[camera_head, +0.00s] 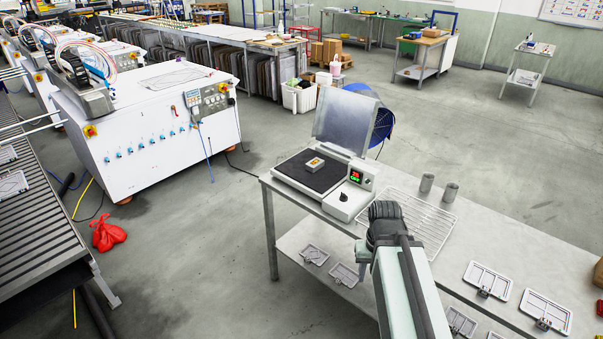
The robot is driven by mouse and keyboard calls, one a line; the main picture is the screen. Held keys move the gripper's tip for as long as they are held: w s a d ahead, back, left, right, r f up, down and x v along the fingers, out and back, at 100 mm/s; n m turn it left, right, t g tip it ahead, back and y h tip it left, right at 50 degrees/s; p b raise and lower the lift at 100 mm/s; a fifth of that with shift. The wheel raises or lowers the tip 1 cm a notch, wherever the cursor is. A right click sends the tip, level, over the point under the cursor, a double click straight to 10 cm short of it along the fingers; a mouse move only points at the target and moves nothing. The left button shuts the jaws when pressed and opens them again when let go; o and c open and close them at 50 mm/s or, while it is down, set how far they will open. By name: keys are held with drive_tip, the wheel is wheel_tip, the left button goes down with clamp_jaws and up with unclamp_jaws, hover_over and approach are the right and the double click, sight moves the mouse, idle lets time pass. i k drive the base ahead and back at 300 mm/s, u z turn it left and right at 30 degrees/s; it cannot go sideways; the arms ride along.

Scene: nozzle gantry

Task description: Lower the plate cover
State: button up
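The plate cover (342,122) is a flat grey metal lid. It stands raised, nearly upright, at the back edge of a hot plate unit on the bench. The dark plate (295,176) lies uncovered in front of it, with a small yellow and grey block (314,165) on it. The unit's white control box (345,202) has a lit red and green display and a dark knob. My arm reaches up from the bottom of the picture, with its dark joint right of the control box. I cannot make out my gripper or its fingers.
A wire rack (437,224) lies right of the unit, partly behind my arm. Two grey cylinders (427,183) stand beyond it. Flat metal frames (488,279) lie on the bench at right, others on the lower shelf. A blue round fan (382,127) stands behind the cover.

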sight(344, 121)
drive_tip(key=u, duration=0.3)
drive_tip(key=i, duration=1)
drive_tip(key=z, duration=0.1)
